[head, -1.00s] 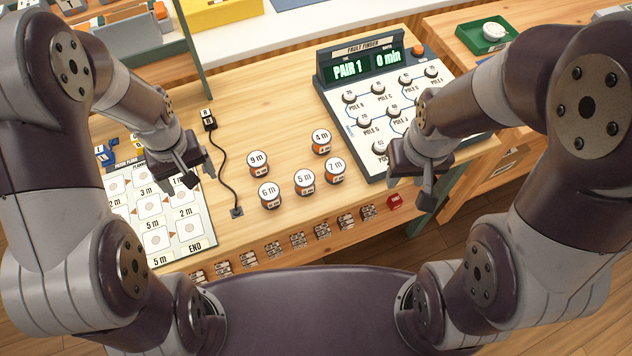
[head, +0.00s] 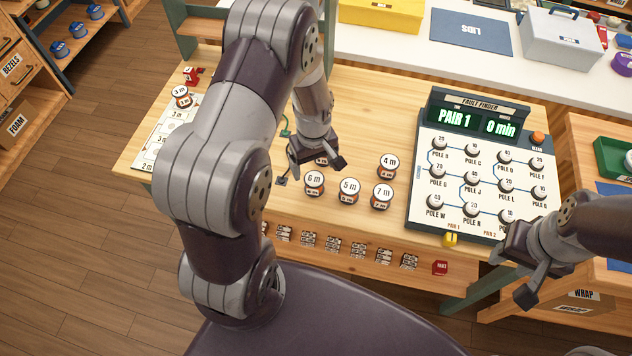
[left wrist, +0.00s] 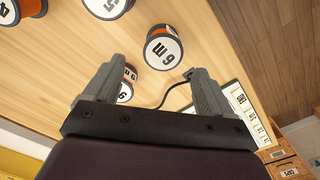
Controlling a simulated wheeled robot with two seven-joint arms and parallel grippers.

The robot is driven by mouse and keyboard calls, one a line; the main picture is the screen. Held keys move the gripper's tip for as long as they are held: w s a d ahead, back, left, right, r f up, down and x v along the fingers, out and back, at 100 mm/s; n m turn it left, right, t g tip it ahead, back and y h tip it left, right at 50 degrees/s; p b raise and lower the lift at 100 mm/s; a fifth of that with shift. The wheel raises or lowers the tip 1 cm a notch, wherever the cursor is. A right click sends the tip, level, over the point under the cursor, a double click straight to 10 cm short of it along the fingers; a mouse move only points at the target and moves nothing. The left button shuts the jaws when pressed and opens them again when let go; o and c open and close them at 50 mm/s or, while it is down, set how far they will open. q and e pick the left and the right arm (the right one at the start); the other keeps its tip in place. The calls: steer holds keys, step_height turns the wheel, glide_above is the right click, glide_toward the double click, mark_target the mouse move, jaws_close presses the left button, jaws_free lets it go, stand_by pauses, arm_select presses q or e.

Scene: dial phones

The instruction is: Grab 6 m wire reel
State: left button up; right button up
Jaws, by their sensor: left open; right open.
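The 6 m wire reel (head: 314,184) stands upright on the wooden table, its white label facing up. My left gripper (head: 318,160) is open and empty just behind and above it, and no contact shows. In the left wrist view the 6 m reel (left wrist: 163,48) lies beyond the gap between the open fingers (left wrist: 152,80). The 9 m reel (left wrist: 127,88) shows there by the left finger; in the head view my gripper mostly hides it. My right gripper (head: 527,280) is open and empty at the lower right, in front of the fault finder panel.
The 5 m reel (head: 349,191), 7 m reel (head: 382,195) and 4 m reel (head: 388,166) stand to the right. The fault finder panel (head: 425,210) is farther right. A black cord passes near the 6 m reel in the wrist view. A 3 m reel (head: 182,97) is at the left.

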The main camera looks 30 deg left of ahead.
mark_target(314, 178)
arm_select(q)
steer(key=f, duration=0.3)
steer(key=f+p, duration=0.1)
steer(key=f, duration=0.1)
steer(key=shift+s+d+f, duration=0.1)
steer(key=shift+s+f, duration=0.05)
steer(key=shift+s, duration=0.2)
steer(key=shift+f, duration=0.25)
steer(key=c, duration=1.2)
steer(key=shift+o, duration=0.2)
steer(key=shift+r, duration=0.1)
